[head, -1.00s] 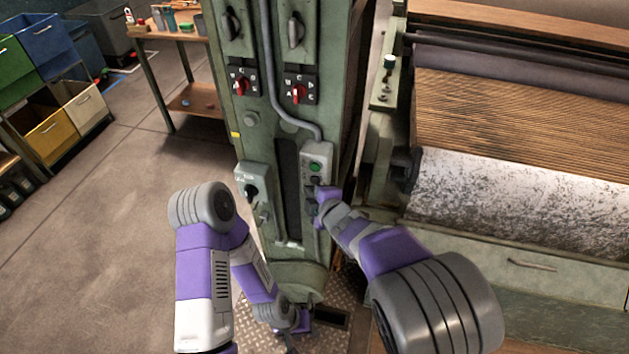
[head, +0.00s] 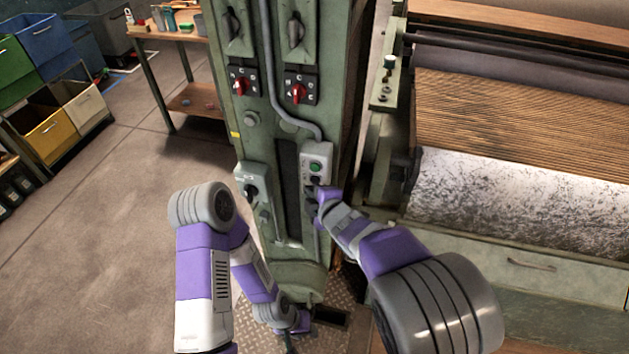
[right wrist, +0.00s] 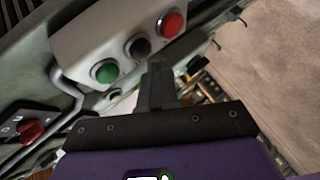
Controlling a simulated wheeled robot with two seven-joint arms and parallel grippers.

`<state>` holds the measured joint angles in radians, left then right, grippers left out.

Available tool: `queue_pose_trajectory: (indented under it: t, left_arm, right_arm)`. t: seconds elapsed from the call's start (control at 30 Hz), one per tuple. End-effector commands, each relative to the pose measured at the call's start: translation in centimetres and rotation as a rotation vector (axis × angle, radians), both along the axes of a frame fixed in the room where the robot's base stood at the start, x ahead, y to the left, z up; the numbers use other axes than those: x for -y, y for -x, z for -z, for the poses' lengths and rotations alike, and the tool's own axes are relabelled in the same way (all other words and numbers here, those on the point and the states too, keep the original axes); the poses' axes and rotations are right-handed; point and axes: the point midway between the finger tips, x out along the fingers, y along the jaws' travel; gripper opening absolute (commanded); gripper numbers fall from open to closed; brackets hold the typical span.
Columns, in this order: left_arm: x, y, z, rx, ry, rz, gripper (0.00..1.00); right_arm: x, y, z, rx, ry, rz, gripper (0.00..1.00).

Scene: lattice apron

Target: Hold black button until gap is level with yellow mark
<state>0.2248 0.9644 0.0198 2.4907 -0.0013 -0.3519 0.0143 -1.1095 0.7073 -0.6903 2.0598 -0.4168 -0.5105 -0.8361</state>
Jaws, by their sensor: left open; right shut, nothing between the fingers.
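The black button (head: 315,180) sits below a green button (head: 315,166) on a grey control box on the green machine column. The right wrist view shows the black button (right wrist: 138,47) between the green and red buttons. My right gripper (head: 313,197) is shut and empty, its fingertips (right wrist: 155,68) close beside the black button; I cannot tell whether they touch it. A small yellow mark (head: 235,134) is on the column's left edge. I cannot make out the gap clearly. My left gripper (head: 290,345) is low, by the column's foot, open and partly cut off by the frame.
A dark vertical slot (head: 289,185) runs down the column front. Red rotary switches (head: 239,87) are above, and a box with a black knob (head: 251,190) is at left. A speckled roller (head: 520,200) stands at right.

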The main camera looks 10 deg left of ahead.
Motion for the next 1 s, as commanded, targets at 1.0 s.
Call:
queue_pose_trajectory:
  t: [1.0]
  left_arm:
    - [0.00,0.00,0.37,0.000,0.000,0.000,0.43]
  right_arm:
    - [0.04,-0.83,0.06,0.000,0.000,0.000,0.00]
